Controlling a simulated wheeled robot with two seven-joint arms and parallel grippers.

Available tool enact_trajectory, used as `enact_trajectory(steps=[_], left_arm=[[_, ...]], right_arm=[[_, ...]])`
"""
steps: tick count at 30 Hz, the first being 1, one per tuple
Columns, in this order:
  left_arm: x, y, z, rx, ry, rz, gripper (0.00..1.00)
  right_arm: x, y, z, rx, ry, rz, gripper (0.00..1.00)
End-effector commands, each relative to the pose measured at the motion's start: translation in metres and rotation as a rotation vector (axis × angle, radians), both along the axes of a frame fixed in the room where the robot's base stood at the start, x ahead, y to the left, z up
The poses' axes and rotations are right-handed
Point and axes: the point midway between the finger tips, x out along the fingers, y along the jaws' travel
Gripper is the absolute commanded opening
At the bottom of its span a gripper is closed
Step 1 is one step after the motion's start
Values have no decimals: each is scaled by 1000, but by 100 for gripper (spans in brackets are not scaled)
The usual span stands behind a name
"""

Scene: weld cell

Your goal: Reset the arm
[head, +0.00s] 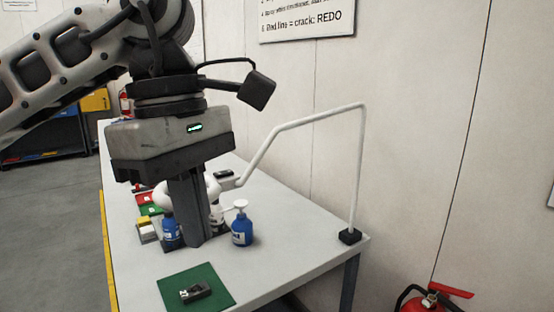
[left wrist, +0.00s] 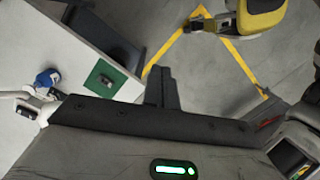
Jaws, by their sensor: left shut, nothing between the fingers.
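My left arm comes in from the left in the head view and hangs over the white table. My left gripper (head: 193,240) points down with its fingers together and nothing between them. In the left wrist view my left gripper (left wrist: 161,88) also shows shut, over the grey floor beside the table edge. My right gripper is in neither view.
The white table (head: 285,215) bears a green mat (head: 218,277) with a small metal part (head: 195,292), a blue bottle (head: 241,232) and a white bent-arm lamp (head: 358,160). A red extinguisher (head: 430,302) stands right. Yellow lines (left wrist: 240,60) mark the floor.

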Motion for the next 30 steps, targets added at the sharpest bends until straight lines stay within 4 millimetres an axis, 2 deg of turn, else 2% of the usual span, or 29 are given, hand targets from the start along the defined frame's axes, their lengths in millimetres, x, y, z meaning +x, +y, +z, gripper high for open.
enact_trajectory(steps=[3,11,16,19,22,25,28,30], left_arm=[[-8,-22,-18,-110,106,-6,0],[-35,-76,-41,-406,402,23,0],[-54,-117,-39,-701,750,133,0],[-52,-134,-27,-913,1040,272,0],[-32,-138,-18,-1103,1342,457,0],[2,-128,-24,-1267,1647,687,0],[43,-107,-53,-1399,1949,961,0],[68,-87,-88,-1470,2154,1180,0]], right_arm=[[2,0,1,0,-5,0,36],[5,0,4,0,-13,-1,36],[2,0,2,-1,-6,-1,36],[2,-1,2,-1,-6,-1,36],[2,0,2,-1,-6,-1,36],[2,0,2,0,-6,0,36],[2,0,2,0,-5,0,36],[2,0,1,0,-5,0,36]])
